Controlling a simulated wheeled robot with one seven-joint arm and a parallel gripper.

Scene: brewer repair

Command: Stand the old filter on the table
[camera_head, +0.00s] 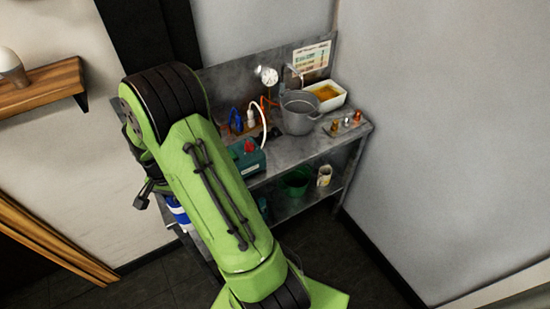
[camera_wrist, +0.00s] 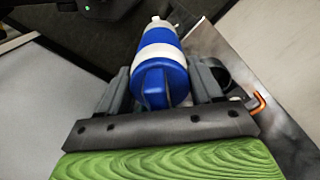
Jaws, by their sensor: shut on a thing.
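The old filter, a blue cylinder with white bands and a narrow white tip, is between the fingers of my gripper (camera_wrist: 163,82) in the wrist view; its blue end (camera_wrist: 160,88) faces the camera. My gripper is shut on it. In the head view my green arm hides the gripper. A blue and white striped thing (camera_head: 178,212), apparently the filter, shows at the arm's left edge, by the left end of the grey metal table (camera_head: 262,177). Whether it touches anything there is hidden.
On the table stand a grey pot (camera_head: 299,113), a white tray (camera_head: 334,96), a green box (camera_head: 247,158) and small brass fittings (camera_head: 346,121). A green bucket (camera_head: 296,181) and a pale cup (camera_head: 324,176) are on the lower shelf. A wooden shelf (camera_head: 40,88) is at left.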

